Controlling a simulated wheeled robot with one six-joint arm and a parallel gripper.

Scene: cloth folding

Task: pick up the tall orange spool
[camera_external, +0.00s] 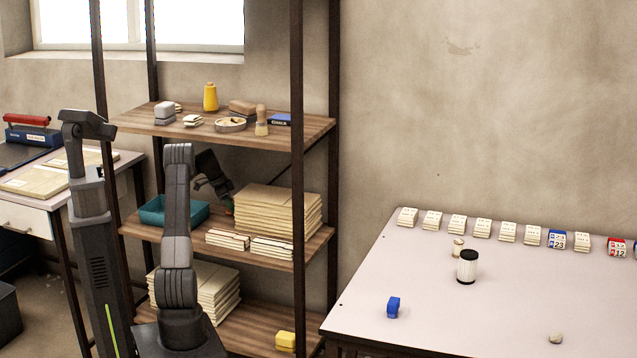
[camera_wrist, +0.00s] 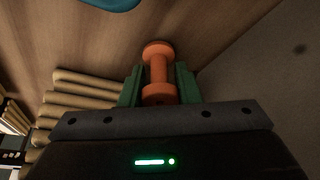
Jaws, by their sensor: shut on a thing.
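The tall orange spool (camera_wrist: 158,68) stands out clearly in the wrist view, with a flange at each end and a narrower middle. My gripper (camera_wrist: 158,82) has its two green fingers on either side of the spool and is shut on it. In the external view my gripper (camera_external: 229,204) is over the middle shelf, between the teal bin and the tall cloth stack. The spool is too small there to make out well. I cannot tell whether it touches the shelf.
The teal bin (camera_external: 152,212) is left of my gripper and the tall folded stack (camera_external: 280,212) is right of it. Low stacks (camera_external: 227,239) lie at the shelf's front. The upper shelf (camera_external: 300,128) is above. A white table (camera_external: 420,290) stands at right.

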